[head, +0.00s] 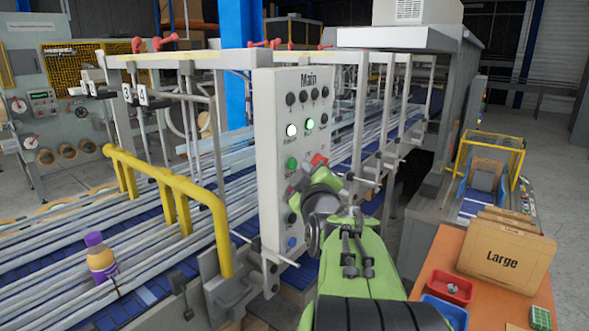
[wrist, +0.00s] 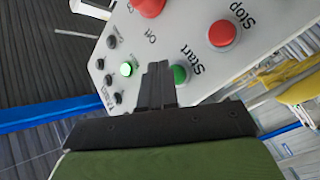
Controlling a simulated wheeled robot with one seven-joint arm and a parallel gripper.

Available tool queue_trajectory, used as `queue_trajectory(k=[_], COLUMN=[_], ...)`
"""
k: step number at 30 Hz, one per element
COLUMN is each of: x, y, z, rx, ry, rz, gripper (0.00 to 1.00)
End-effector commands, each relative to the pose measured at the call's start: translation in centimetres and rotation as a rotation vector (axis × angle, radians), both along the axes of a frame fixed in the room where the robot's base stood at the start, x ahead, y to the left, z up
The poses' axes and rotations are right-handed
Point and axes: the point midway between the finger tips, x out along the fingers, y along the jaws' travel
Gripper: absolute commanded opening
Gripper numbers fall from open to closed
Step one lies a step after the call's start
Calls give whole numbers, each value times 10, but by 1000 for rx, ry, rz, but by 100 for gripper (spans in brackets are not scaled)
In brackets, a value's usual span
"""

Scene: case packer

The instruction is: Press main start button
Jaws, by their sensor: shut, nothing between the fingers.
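The white control panel labelled "Main" (head: 265,150) stands upright in the middle of the head view. In the wrist view, the green button labelled "Start" (wrist: 181,75) is just right of my gripper's fingertips (wrist: 158,68), its left edge close against them. I cannot tell whether the fingers touch the button or the panel. The fingers are shut together and empty. A red button labelled "Stop" (wrist: 222,33) lies up and right of the green one.
A green lamp (wrist: 126,69) is lit on the panel; it also shows in the head view (head: 310,123). A yellow rail (head: 170,190) and conveyor rails lie left. A purple-capped bottle (head: 101,258) stands on the conveyor. A "Large" carton (head: 507,252) is on an orange table at right.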

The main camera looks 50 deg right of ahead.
Motion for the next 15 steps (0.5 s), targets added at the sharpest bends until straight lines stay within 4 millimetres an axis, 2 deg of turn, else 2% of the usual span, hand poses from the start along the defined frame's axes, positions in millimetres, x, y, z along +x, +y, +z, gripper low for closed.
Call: queue_trajectory(k=[10, 15], x=[-5, -20], y=[-1, -3], z=[-1, -3], rx=[0, 0], ry=[0, -1], rz=[-1, -5], gripper=[0, 0])
